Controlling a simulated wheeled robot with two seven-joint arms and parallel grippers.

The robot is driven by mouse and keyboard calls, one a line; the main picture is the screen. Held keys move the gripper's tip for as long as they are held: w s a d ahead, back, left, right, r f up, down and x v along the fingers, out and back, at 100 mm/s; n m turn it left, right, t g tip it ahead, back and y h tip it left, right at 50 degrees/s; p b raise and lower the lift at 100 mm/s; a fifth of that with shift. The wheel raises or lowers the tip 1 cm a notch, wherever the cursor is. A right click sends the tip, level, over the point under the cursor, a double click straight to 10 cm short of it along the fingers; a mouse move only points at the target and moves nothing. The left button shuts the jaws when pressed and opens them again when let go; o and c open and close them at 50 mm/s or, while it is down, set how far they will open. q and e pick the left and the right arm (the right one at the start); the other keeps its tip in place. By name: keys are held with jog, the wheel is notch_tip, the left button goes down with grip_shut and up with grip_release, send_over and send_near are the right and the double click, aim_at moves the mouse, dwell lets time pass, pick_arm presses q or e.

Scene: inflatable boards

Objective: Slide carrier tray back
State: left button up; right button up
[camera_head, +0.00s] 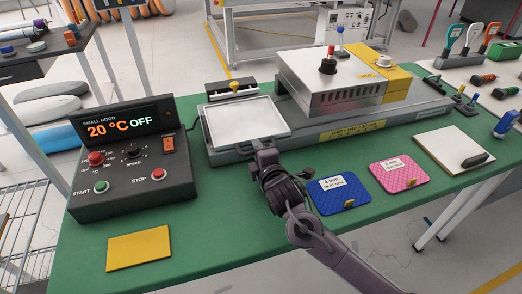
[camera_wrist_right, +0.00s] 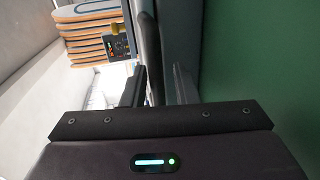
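The carrier tray (camera_head: 246,116) is a pale, flat, light-rimmed tray at the left end of the grey machine base, left of the metal heater hood (camera_head: 330,80). My right gripper (camera_head: 265,150) is at the tray's front edge, reaching in from the lower right. The exact contact is hidden. My left gripper is not in view.
A control box (camera_head: 130,155) reading 20 °C OFF stands left of the tray. A yellow pad (camera_head: 138,247), a blue pad (camera_head: 342,192), a pink pad (camera_head: 398,173) and a clipboard (camera_head: 453,148) lie along the front of the green table. A yellow-knobbed block (camera_head: 235,88) is behind the tray.

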jog(key=shift+r, duration=0.1)
jog(key=v, duration=0.7)
jog(key=shift+s+d, duration=0.15)
jog(key=shift+s, duration=0.2)
dwell(0.4)
